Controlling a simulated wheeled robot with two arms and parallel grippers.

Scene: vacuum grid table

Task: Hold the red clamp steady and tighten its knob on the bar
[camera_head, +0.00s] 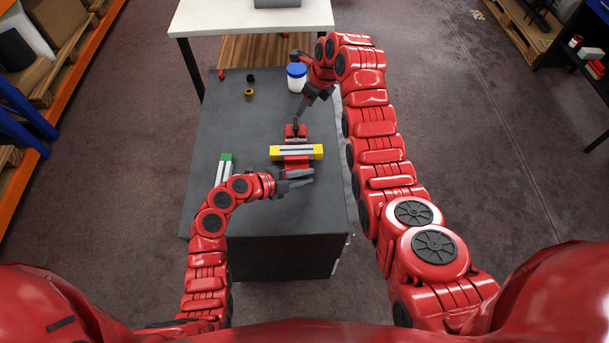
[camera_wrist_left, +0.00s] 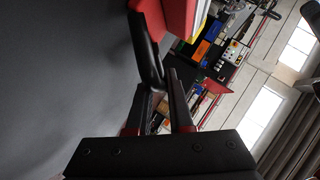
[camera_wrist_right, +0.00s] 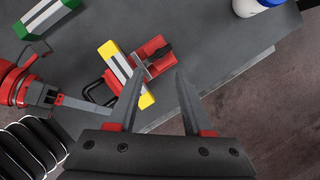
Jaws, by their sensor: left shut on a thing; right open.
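The red clamp (camera_head: 294,165) sits around the bar (camera_head: 276,153), a pale striped bar with yellow ends, on the dark table. In the right wrist view the clamp's red body (camera_wrist_right: 150,48) carries a dark knob-like part (camera_wrist_right: 160,57), and a black handle loop (camera_wrist_right: 94,88) sticks out on the other side. My left gripper (camera_head: 300,180) is shut on this black handle, which shows in the left wrist view (camera_wrist_left: 147,48). My right gripper (camera_wrist_right: 156,68) is open and empty above the clamp, its fingertips near the knob side. Exact fingertip height is hard to tell.
A green-ended bar (camera_head: 226,170) lies at the left of the grey table (camera_head: 250,218). A white jar with a blue lid (camera_head: 296,78) stands near the back right. Two small round parts (camera_head: 249,93) sit at the back left. The table's left back is mostly clear.

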